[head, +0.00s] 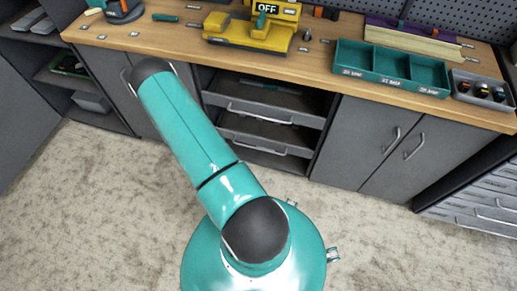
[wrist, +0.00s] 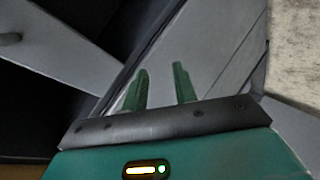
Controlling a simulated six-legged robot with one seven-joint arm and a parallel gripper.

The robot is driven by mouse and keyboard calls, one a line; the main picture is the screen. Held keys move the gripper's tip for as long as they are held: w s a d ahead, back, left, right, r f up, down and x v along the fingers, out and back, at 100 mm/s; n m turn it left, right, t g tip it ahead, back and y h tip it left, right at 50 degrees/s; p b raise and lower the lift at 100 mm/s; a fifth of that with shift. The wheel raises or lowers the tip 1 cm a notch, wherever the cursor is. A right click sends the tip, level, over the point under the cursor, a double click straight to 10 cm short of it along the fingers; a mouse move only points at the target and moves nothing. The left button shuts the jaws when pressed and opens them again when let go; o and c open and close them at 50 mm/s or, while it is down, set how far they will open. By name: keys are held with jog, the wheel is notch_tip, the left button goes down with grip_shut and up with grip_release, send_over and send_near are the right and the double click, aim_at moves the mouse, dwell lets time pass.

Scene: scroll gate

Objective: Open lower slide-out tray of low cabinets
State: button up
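The low cabinet has an open middle bay with two slide-out trays, seen in the head view. The upper tray (head: 301,119) and the lower tray (head: 304,150) below it each have a grey front with a bar handle. The lower tray's handle (head: 258,148) shows in the head view. My gripper (wrist: 160,86) shows in the wrist view with two green fingers apart and nothing seen between them. Grey panels lie behind the fingers; I cannot tell which tray they belong to. My gripper is hidden behind my arm in the head view.
The wooden worktop (head: 320,62) above holds a yellow machine (head: 250,32) and a teal divided bin (head: 390,70). Closed grey doors (head: 375,145) stand right of the trays. Open shelves (head: 65,75) are at the left. The carpeted floor (head: 90,220) in front is clear.

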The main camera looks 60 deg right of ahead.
jog(key=s+a+f+n+g+h, duration=0.1)
jog(key=s+f+h, duration=0.1)
jog(key=s+f, duration=0.55)
jog(key=s+f+n+g+h, duration=0.1)
jog(key=s+f, duration=0.4)
jog(key=s, duration=0.5)
jog(key=s+a+f+n+g+h, duration=0.1)
jog(key=s+f+g+h, duration=0.1)
jog(key=s+f, duration=0.55)
jog(key=x, duration=0.4)
jog(key=s+r+x, duration=0.1)
jog(key=x, duration=0.3)
jog(key=r+x, duration=0.1)
jog(key=x, duration=0.4)
jog(key=shift+s+d, duration=0.15)
jog(key=shift+d, duration=0.25)
grip_shut()
